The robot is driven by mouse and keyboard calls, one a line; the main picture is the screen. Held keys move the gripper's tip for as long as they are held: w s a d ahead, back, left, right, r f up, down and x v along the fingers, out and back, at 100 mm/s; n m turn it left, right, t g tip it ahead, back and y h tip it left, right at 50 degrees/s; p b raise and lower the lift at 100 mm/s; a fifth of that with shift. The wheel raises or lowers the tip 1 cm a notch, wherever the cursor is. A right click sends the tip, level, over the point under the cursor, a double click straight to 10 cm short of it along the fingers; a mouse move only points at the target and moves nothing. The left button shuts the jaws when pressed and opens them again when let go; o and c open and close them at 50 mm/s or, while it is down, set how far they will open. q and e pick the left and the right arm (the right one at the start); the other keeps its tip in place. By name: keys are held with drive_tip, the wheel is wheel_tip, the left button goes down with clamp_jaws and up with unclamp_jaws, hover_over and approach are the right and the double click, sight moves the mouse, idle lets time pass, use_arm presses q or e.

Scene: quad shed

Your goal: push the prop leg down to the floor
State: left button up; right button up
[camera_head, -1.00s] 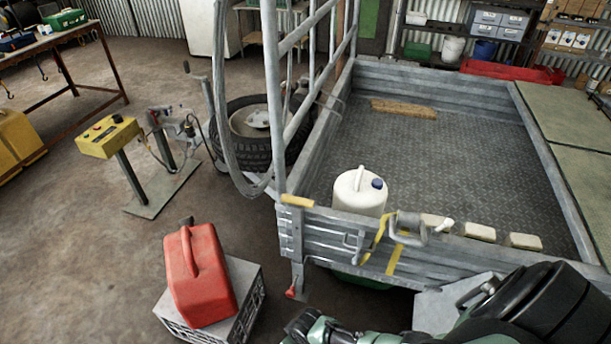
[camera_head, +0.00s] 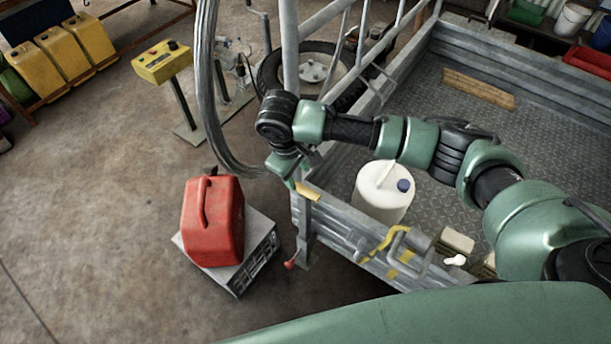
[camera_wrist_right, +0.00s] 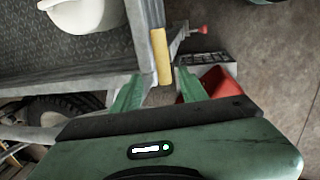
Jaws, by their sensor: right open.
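The prop leg (camera_head: 304,240) is a grey upright post at the trailer's near left corner. A yellow bar (camera_head: 307,190) sits at the top of that corner, and a red-knobbed lever (camera_head: 290,264) juts out near the leg's lower part. I cannot tell whether the foot touches the floor. My right gripper (camera_head: 299,180) is over the corner, pointing down, close to the yellow bar. In the right wrist view the gripper (camera_wrist_right: 158,90) is open, with the yellow bar (camera_wrist_right: 160,57) just beyond the gap between its fingers; contact is unclear. My left gripper is not in view.
A white container (camera_head: 382,195) stands in the trailer bed (camera_head: 440,110). Open floor lies left.

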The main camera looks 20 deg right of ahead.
sight(300, 186)
drive_tip(key=f, duration=0.6)
drive_tip(key=shift+w+d, duration=0.25)
drive_tip(key=shift+d, duration=0.05)
drive_tip(key=shift+a, duration=0.1)
drive_tip(key=shift+c, duration=0.3)
clamp_jaws()
idle(0.7)
